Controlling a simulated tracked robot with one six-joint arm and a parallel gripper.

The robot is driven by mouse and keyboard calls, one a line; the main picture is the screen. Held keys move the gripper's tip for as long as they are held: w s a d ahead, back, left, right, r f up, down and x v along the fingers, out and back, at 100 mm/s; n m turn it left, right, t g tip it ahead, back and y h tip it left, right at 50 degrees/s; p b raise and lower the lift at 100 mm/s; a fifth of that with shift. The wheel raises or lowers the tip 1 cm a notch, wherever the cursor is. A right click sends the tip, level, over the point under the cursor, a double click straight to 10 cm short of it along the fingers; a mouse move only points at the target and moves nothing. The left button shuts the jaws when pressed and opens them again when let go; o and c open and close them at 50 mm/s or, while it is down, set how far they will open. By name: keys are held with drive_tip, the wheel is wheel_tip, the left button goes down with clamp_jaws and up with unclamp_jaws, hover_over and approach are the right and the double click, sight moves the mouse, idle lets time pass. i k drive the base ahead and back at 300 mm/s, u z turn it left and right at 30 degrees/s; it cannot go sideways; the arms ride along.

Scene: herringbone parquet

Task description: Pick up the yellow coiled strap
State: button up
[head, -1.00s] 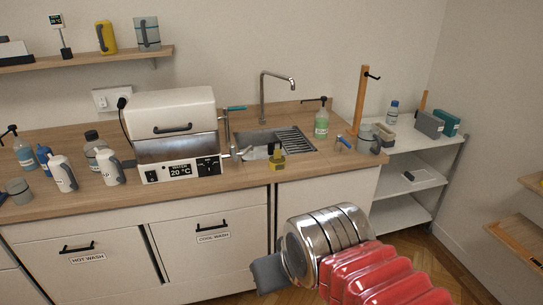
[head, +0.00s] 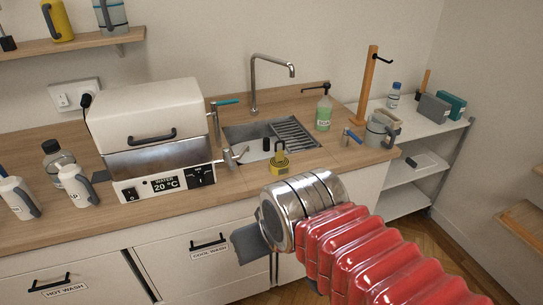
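My gripper (head: 247,243) is at the end of my red-sleeved arm, in front of the counter and lower in the picture than the strap. Only a dark grey part of it shows past the metal wrist, so its fingers and opening are hidden. It is apart from the strap.
A metal sink (head: 270,135) with a tall tap (head: 272,75) lies behind the strap. A white water bath (head: 152,140) stands to its left. A green soap bottle (head: 324,112), a wooden post (head: 368,85) and a grey mug (head: 380,131) stand to the right.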

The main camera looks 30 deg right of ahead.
sight(279, 166)
drive_tip(key=z, duration=0.05)
drive_tip(key=i, duration=0.85)
drive_tip(key=z, duration=0.05)
